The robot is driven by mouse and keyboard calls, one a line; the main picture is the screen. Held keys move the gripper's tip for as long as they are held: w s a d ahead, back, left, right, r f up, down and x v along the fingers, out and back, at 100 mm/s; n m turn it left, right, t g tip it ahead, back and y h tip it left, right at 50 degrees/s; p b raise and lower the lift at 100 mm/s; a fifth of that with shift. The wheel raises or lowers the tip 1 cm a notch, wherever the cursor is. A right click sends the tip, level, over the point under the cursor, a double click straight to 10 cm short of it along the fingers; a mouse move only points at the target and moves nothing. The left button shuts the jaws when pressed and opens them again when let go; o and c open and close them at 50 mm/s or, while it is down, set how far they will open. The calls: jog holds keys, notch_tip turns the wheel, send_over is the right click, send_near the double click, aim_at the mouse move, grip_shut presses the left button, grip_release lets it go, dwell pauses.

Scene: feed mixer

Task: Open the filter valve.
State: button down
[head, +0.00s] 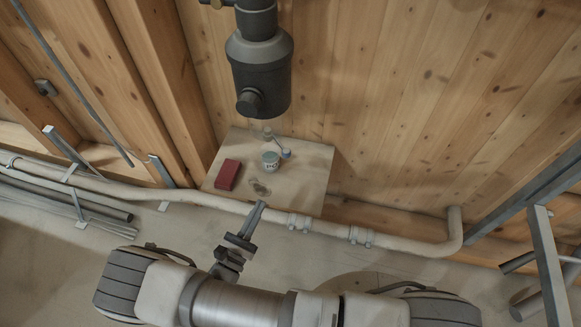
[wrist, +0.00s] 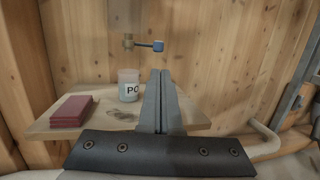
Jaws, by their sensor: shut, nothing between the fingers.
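A small brass valve (wrist: 127,42) on the plank wall has a lever with a blue end (wrist: 158,46). The lever points right, about level, in the wrist view. In the head view the valve (head: 267,132) is above the shelf, with its blue lever end (head: 285,153) towards the lower right. My gripper (head: 262,204) is shut and empty, in front of the shelf edge and apart from the valve. In the wrist view the closed fingers (wrist: 160,73) point up, with their tips below the blue end.
A shelf (head: 314,160) bears a red block (head: 228,174) and a lettered jar (head: 270,160). A dark filter housing (head: 259,62) hangs above it. A pale pipe (head: 395,242) runs along the wall below the shelf. Metal bars (head: 548,265) stand at the right.

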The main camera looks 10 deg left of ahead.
aim_at(287, 156)
jog(key=b+x, duration=0.2)
jog(key=x, duration=1.1)
jog(key=shift+w+b, duration=0.4)
jog(key=shift+w, duration=0.05)
jog(key=shift+y, duration=0.4)
jog(key=shift+w+d+r+n+t+y+p, duration=0.1)
jog(key=shift+d+n+t+y+p, duration=0.1)
jog(key=shift+n+y+p, duration=0.3)
jog(key=shift+w+d+r+n+t+y+p, duration=0.1)
jog(key=shift+d+n+y+p, duration=0.2)
jog(key=shift+p, duration=0.25)
jog(key=w+d+p, duration=0.1)
jog(key=w+y, duration=0.1)
jog(key=w+d+n+y+p, duration=0.1)
jog(key=shift+d+f+p, duration=0.3)
jog(key=shift+d, duration=0.05)
jog(key=shift+s+f, duration=0.1)
jog(key=shift+s, duration=0.05)
